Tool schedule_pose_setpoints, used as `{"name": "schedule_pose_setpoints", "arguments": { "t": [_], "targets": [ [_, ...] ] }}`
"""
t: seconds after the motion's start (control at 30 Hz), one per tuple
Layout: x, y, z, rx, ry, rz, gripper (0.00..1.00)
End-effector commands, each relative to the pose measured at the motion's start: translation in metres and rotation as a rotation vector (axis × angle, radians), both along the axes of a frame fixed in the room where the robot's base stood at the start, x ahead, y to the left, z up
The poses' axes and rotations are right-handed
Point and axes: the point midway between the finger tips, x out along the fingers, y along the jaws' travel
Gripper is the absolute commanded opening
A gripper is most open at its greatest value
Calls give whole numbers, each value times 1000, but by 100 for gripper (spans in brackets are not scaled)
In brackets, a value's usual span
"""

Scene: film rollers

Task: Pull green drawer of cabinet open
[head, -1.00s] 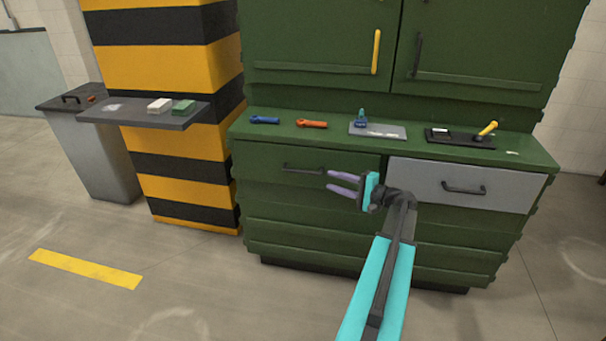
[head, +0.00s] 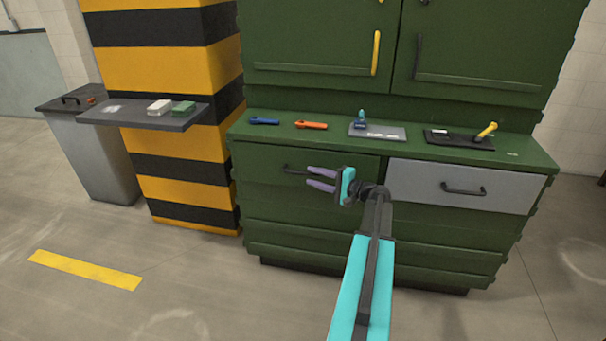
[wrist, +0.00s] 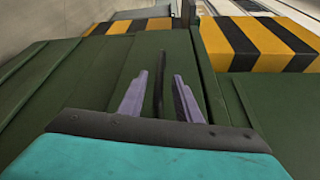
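The green drawer (head: 335,166) is at the upper left of the cabinet's lower part and looks shut. Its dark bar handle (head: 297,170) shows just left of my gripper. My gripper (head: 309,178) is open, with its two purple fingers pointing left toward the handle. In the wrist view the handle (wrist: 159,85) appears as a dark bar in line with the gap between the open fingers (wrist: 161,80). I cannot tell whether the fingers touch it.
A grey drawer (head: 465,187) with a black handle is to the right of the green one. Tools lie on the countertop (head: 340,130) above. A striped pillar (head: 185,140) with a grey shelf (head: 140,115) stands left. The floor in front is clear.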

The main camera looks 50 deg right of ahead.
Motion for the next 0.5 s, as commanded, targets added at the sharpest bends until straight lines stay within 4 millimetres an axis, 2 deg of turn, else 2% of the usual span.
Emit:
{"name": "schedule_pose_setpoints", "arguments": {
  "t": [0.1, 0.3, 0.5],
  "targets": [
    [19, 3, -2, 0, 0, 2, 31],
    [42, 7, -4, 0, 0, 1, 31],
    [54, 9, -4, 0, 0, 1, 31]
  ]
}}
